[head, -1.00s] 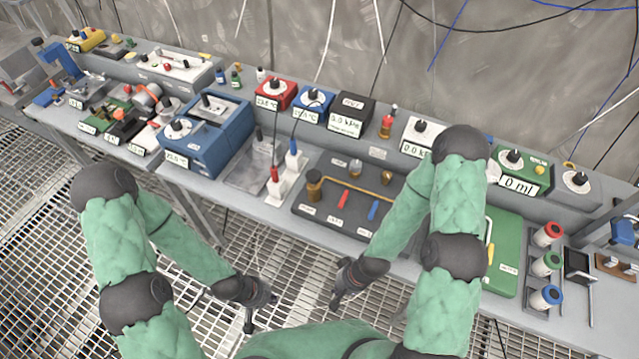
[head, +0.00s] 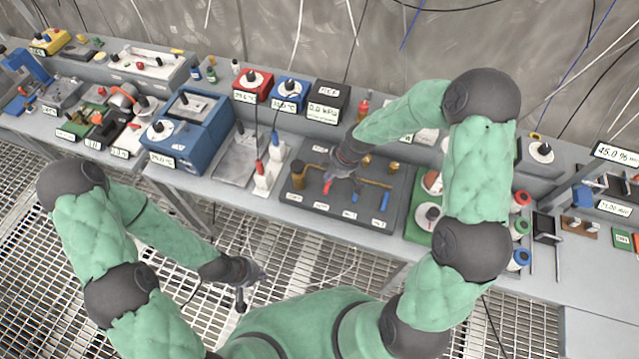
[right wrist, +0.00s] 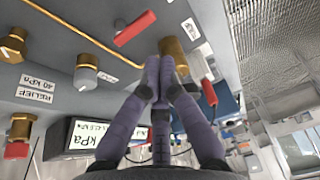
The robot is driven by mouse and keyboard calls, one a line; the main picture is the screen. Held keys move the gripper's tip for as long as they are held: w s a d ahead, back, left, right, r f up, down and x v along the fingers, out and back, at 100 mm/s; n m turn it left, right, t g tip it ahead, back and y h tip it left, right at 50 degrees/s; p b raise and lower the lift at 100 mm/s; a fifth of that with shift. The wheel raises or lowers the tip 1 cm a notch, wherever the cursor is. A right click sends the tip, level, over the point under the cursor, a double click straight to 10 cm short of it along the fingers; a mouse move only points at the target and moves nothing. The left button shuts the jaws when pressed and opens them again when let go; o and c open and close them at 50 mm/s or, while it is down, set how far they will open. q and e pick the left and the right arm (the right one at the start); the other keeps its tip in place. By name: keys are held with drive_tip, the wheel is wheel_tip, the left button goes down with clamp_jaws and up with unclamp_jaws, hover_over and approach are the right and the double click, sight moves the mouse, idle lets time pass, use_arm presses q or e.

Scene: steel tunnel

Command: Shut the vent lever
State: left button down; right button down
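The dark valve panel (head: 330,213) lies on the bench in the head view. The small labels are too blurred to tell which lever is the vent. A brass cylinder (head: 298,176) stands at the panel's left end. My right gripper (head: 340,174) is over the panel beside the red lever; its fingers (right wrist: 162,62) are drawn together, with nothing seen between them. My left gripper (head: 258,277) hangs empty over the grating; its finger opening is unclear.
A relief knob (right wrist: 88,76) and a kPa display (right wrist: 90,135) stand near my right gripper. The floor grating in front is clear.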

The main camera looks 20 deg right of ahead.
sight(328, 187)
drive_tip(key=shift+w+d+r+n, duration=0.15)
drive_tip(key=shift+w+r+n, duration=0.2)
drive_tip(key=shift+r, duration=0.25)
drive_tip(key=x, duration=1)
drive_tip(key=shift+w, duration=0.1)
